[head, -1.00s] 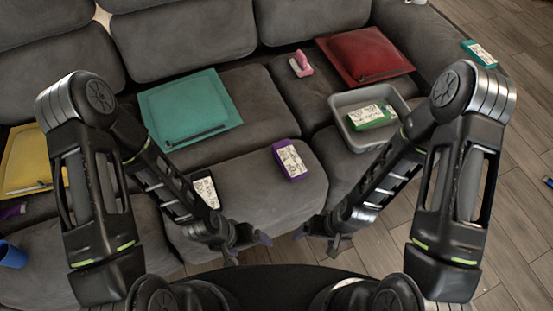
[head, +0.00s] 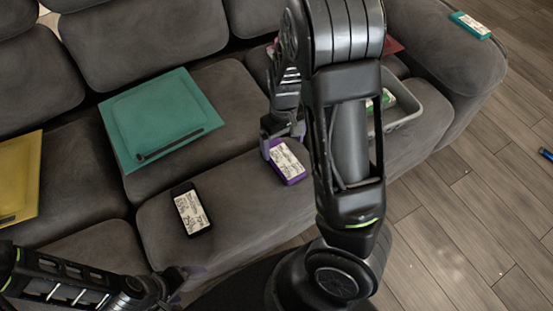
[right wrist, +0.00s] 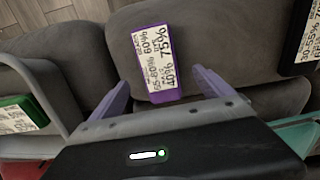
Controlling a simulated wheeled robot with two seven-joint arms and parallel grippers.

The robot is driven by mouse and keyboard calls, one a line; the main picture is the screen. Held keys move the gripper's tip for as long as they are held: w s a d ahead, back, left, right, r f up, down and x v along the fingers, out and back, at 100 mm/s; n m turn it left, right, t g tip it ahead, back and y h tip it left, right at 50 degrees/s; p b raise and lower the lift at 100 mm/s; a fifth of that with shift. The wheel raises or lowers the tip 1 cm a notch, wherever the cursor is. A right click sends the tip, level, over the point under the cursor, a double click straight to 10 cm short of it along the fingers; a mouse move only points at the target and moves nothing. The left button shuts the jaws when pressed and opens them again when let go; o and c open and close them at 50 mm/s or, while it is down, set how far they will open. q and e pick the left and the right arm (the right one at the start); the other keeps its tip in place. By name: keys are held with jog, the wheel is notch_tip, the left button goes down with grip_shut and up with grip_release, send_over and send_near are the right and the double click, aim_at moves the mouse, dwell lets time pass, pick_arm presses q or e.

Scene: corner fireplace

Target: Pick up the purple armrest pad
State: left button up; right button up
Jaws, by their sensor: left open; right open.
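The purple armrest pad (head: 288,160), a small block with a white printed label, lies on the front of the grey sofa seat. It also shows in the right wrist view (right wrist: 157,64). My right gripper (head: 283,133) is open at the pad's far edge, and in the right wrist view its two purple-grey fingers (right wrist: 160,86) point toward the pad from either side of its near end. The pad is not clamped. My left gripper (head: 183,281) is open and empty, low in front of the sofa, well left of the pad.
A black labelled block (head: 190,208) lies left of the pad. A grey tray (head: 418,112) holding a green labelled block (head: 386,100) stands to the right, partly behind my right arm. A teal block (head: 469,25) is on the armrest.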

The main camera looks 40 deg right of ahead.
aim_at(283, 157)
jog(key=shift+f+b, duration=0.5)
jog(key=shift+f, duration=0.85)
jog(key=f+b, duration=0.1)
jog(key=f, duration=0.1)
jog(key=f+b, duration=0.1)
jog(key=f, duration=0.2)
jog(key=shift+w+d+f, duration=0.15)
jog(key=shift+d, duration=0.05)
jog(key=c, duration=1.5)
notch_tip(283, 157, up, 10)
jog(key=p, duration=0.3)
jog(key=shift+p, duration=0.35)
